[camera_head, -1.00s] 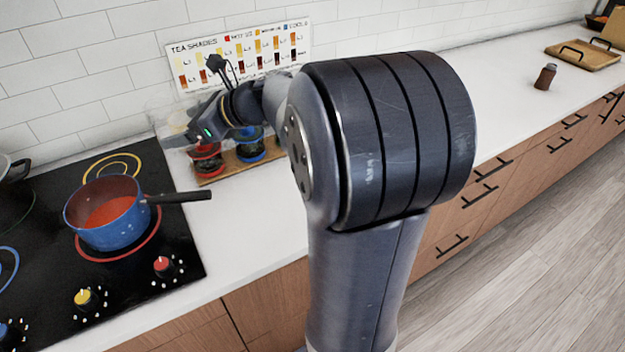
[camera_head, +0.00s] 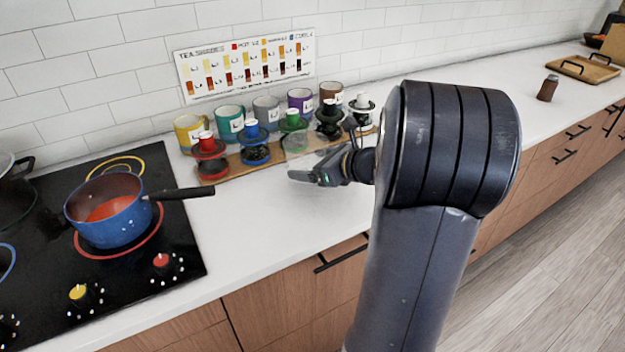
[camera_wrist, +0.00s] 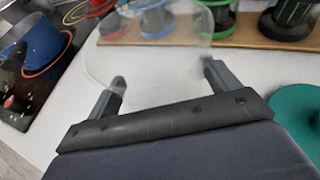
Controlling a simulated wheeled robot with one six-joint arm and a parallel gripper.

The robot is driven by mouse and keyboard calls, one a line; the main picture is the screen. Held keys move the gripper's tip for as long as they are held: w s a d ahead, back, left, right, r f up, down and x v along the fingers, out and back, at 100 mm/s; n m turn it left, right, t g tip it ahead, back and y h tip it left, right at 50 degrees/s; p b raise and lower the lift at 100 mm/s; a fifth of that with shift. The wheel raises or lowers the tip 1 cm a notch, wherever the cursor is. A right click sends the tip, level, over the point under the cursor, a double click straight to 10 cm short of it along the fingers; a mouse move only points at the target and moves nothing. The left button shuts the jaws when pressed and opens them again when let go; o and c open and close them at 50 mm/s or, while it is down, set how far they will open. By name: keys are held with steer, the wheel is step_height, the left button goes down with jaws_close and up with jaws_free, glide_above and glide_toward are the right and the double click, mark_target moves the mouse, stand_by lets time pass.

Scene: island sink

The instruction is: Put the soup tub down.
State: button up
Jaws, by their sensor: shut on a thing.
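The soup tub (camera_wrist: 150,62) is a clear, see-through round vessel. In the wrist view it sits between the two dark fingers of my gripper (camera_wrist: 165,82), which is shut on it. In the head view the tub (camera_head: 297,143) is a faint clear shape at the tips of my gripper (camera_head: 310,165), in front of the green and blue stands. Its outline is hard to make out, and I cannot tell whether its base touches the white counter (camera_head: 245,215).
A wooden board (camera_head: 225,171) holds several coloured stands, with mugs (camera_head: 230,120) behind. A blue pot (camera_head: 110,228) with red contents is on the black hob (camera_head: 180,255). A teal disc (camera_wrist: 297,112) lies right of my gripper.

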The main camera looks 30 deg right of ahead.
mark_target(312, 188)
steer(key=shift+f+b, duration=0.3)
steer(key=shift+f, duration=1.75)
steer(key=shift+f, duration=0.1)
steer(key=o, duration=0.9)
steer(key=shift+c, duration=0.2)
steer(key=shift+s+d+r, duration=0.1)
steer(key=shift+s+r, duration=0.15)
steer(key=v, duration=1.1)
steer(key=shift+s+d, duration=0.1)
steer(key=shift+s, duration=0.15)
